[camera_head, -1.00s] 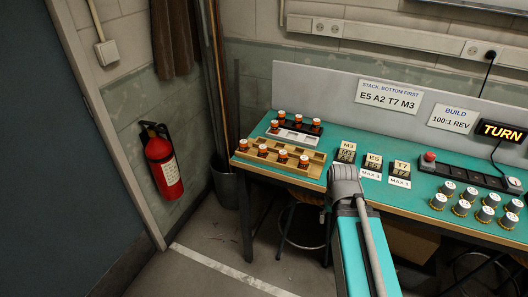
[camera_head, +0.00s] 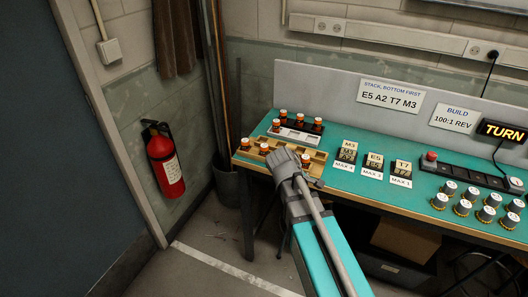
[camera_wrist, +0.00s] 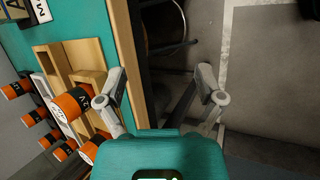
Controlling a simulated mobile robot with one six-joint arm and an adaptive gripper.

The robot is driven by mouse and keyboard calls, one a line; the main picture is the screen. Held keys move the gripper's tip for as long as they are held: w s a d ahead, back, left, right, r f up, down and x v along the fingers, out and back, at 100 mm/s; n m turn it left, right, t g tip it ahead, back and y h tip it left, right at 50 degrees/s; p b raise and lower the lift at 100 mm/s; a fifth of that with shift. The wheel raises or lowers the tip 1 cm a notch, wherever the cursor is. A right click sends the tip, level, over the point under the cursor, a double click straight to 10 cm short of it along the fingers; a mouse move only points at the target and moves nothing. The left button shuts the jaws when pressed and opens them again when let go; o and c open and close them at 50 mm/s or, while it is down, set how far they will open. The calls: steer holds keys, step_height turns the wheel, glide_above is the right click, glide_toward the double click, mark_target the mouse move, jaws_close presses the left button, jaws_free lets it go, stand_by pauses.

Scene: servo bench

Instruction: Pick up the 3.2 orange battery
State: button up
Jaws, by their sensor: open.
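Several orange batteries with white tops stand in a wooden tray (camera_head: 240,157) at the table's left end, among them one orange battery (camera_head: 245,144) at its left. More stand in the rack behind, including a rear orange battery (camera_head: 283,113). Their figures are too small to read, so I cannot tell which is 3.2. In the wrist view, the nearest orange battery (camera_wrist: 72,103) is left of my gripper (camera_wrist: 160,78), just outside the left finger. My gripper is open and empty, with floor showing between its fingers. In the head view my arm hides part of the tray.
The teal table (camera_head: 334,174) has its front edge beside my gripper. Black-and-cream blocks (camera_head: 347,152), a red button (camera_head: 431,156) and several grey knobs (camera_head: 462,205) are to the right. A fire extinguisher (camera_head: 165,160) hangs on the wall at left.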

steer(key=w+a+r+n+t+h, duration=0.1)
steer(key=w+a+r+n+t, duration=0.1)
steer(key=a+n, duration=0.25)
steer(key=w+a+r+n+t+h, duration=0.1)
steer(key=w+a+r+n, duration=0.15)
steer(key=a, duration=0.25)
steer(key=n+t, duration=0.5)
steer(key=n, duration=0.4)
glide_toward(262, 147)
steer(key=shift+s+a+r+h, duration=0.4)
steer(key=shift+s+a+r, duration=0.05)
steer(key=shift+s+a, duration=0.35)
steer(key=shift+w+d, duration=0.1)
steer(key=shift+f+b+x, duration=0.2)
steer(key=shift+b+x, duration=1.4)
steer(key=shift+x, duration=2.65)
steer(key=shift+b+x, duration=1.05)
steer(key=shift+x, duration=1.5)
steer(key=shift+f, duration=0.1)
